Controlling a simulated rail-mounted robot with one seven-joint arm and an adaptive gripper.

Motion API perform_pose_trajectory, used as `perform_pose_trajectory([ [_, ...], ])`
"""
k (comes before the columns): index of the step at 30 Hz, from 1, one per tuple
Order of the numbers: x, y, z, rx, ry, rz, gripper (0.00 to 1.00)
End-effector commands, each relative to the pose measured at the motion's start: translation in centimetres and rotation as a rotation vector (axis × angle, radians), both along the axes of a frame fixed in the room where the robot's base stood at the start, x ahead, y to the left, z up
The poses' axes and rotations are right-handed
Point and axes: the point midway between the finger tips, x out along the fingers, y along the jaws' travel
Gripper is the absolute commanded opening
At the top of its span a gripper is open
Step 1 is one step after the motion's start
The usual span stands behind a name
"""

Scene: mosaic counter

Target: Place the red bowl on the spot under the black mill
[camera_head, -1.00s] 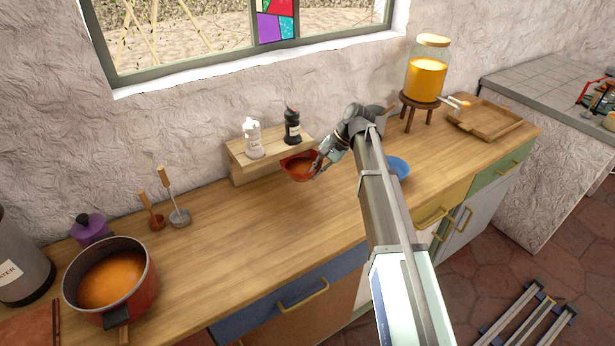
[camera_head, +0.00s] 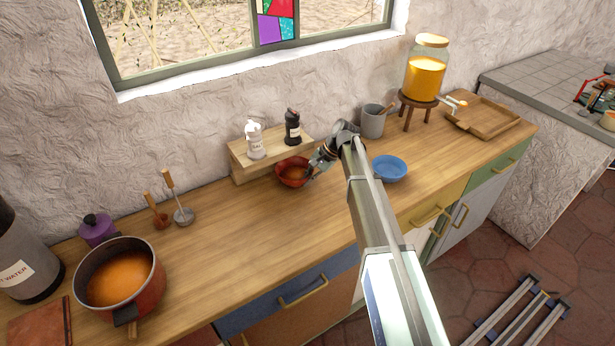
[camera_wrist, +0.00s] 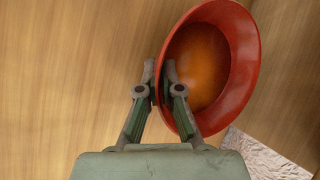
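The red bowl (camera_head: 293,174) holds something orange and looks roughly level, low over the counter or on it; I cannot tell if it touches. It is just in front of the small wooden shelf (camera_head: 245,168), below the black mill (camera_head: 292,128) that stands upright on the shelf's right part. My gripper (camera_head: 314,170) reaches the bowl's right side. In the wrist view the red bowl (camera_wrist: 245,50) has its rim between my two fingertips (camera_wrist: 160,75), one inside and one outside, closed on it.
A white mill (camera_head: 255,142) stands left of the black one. A blue bowl (camera_head: 389,167) and grey mug (camera_head: 373,124) are to the right. Ladles (camera_head: 182,214) and a pot (camera_head: 152,287) are at left. The counter's middle (camera_head: 240,240) is clear.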

Motion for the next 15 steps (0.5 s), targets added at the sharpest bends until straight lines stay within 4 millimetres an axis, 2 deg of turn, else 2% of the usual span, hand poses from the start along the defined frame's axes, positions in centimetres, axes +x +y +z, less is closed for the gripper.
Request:
perform_pose_trajectory([
  [7,-0.01,0.01,-0.05,0.001,0.0,0.0,0.0],
  [9,-0.02,-0.01,-0.09,0.0,0.0,0.0,0.28],
  [10,-0.01,-0.01,-0.08,0.0,0.0,0.0,0.31],
  [15,0.0,-0.01,-0.07,0.0,0.0,0.0,0.31],
])
